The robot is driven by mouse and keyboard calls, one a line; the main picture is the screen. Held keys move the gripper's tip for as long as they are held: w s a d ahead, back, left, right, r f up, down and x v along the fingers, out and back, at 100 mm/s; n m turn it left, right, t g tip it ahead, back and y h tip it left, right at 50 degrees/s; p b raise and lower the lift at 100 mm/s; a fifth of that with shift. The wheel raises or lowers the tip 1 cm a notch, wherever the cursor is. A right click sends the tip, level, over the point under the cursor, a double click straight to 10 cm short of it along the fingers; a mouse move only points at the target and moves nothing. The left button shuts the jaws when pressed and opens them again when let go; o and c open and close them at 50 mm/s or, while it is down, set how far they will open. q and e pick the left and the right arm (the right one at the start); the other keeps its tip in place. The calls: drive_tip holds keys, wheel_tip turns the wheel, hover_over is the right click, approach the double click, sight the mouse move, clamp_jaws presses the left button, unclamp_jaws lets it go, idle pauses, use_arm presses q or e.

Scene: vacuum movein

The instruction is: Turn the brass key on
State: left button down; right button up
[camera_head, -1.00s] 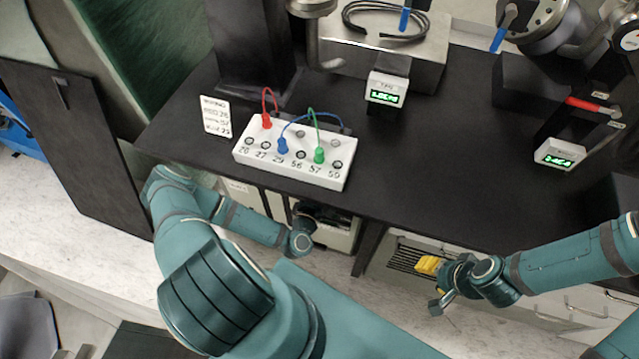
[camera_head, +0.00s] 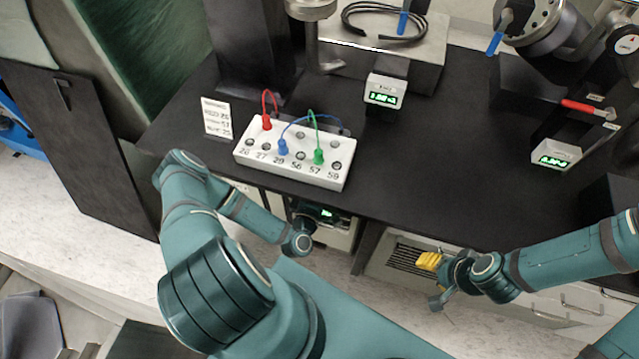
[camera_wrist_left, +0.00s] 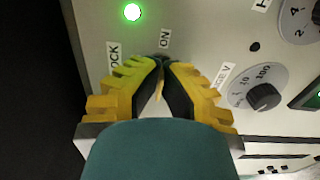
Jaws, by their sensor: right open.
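In the left wrist view a brass key (camera_wrist_left: 158,90) shows as a small sliver between the yellow fingers of my left gripper (camera_wrist_left: 163,64). The fingers converge on it and are shut on it, at a pale panel (camera_wrist_left: 90,25). An ON label (camera_wrist_left: 165,38) is just above the fingertips and a LOCK label (camera_wrist_left: 113,53) is to their left. The key's lock is mostly hidden. A green lamp (camera_wrist_left: 132,11) is lit above. In the head view my left arm reaches under the bench and its fingers are hidden. My right gripper (camera_head: 430,262) is open and empty.
A dial (camera_wrist_left: 262,92) is right of the left fingers. The black bench (camera_head: 430,165) overhangs the left arm. It carries a white socket box (camera_head: 240,152) with red, blue and green plugs and two lit displays (camera_head: 383,97), (camera_head: 553,160).

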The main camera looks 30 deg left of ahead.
use_arm(q)
drive_tip(key=shift+a, duration=0.1)
idle(0.3)
drive_tip(key=c, duration=1.2)
unclamp_jaws()
drive_tip(key=shift+s, duration=0.1)
drive_tip(key=v, duration=1.2)
